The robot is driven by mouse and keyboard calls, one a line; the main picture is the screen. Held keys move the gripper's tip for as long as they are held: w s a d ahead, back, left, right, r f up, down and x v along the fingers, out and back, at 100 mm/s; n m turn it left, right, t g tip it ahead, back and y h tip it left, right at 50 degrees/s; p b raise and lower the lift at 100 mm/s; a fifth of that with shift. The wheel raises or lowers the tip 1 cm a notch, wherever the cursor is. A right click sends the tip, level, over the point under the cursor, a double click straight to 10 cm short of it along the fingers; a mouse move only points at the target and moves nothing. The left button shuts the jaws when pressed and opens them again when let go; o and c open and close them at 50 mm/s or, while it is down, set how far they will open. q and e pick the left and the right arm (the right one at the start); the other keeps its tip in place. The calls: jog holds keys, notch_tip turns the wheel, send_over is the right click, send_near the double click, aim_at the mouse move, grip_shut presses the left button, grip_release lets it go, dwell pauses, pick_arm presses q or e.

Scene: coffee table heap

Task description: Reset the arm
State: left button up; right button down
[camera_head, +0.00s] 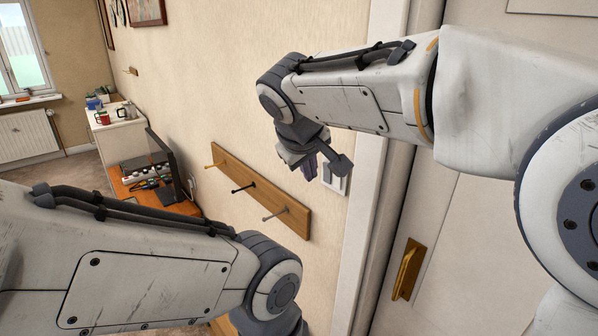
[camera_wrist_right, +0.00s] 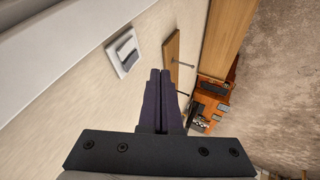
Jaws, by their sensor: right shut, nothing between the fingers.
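My right arm reaches in from the right in the head view. Its gripper (camera_head: 310,166) hangs in front of the wall, near the light switch, pointing down and away. In the right wrist view the two dark fingers (camera_wrist_right: 160,76) lie side by side, shut with nothing between them. My left arm crosses the lower left of the head view. Its wrist is at the bottom edge, and the left gripper is out of the picture.
A wooden rack (camera_head: 294,219) with several pegs is on the wall, beside a white switch (camera_head: 340,184). A door with a brass handle (camera_head: 407,270) is on the right. A wooden desk (camera_head: 178,208) and a white cabinet (camera_head: 124,138) stand farther back along the wall.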

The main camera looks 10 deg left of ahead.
jog(key=s+d+f+g, duration=0.2)
jog(key=s+f, duration=0.4)
jog(key=s, duration=0.3)
jog(key=s+d+f+g+y, duration=0.1)
jog(key=s+d+f+g, duration=0.2)
jog(key=s, duration=0.7)
jog(key=s+d+f+m+g+y, duration=0.1)
jog(key=s+d+f+g, duration=0.1)
jog(key=s+d+f, duration=0.4)
jog(key=s+f, duration=0.4)
jog(key=shift+b, duration=0.4)
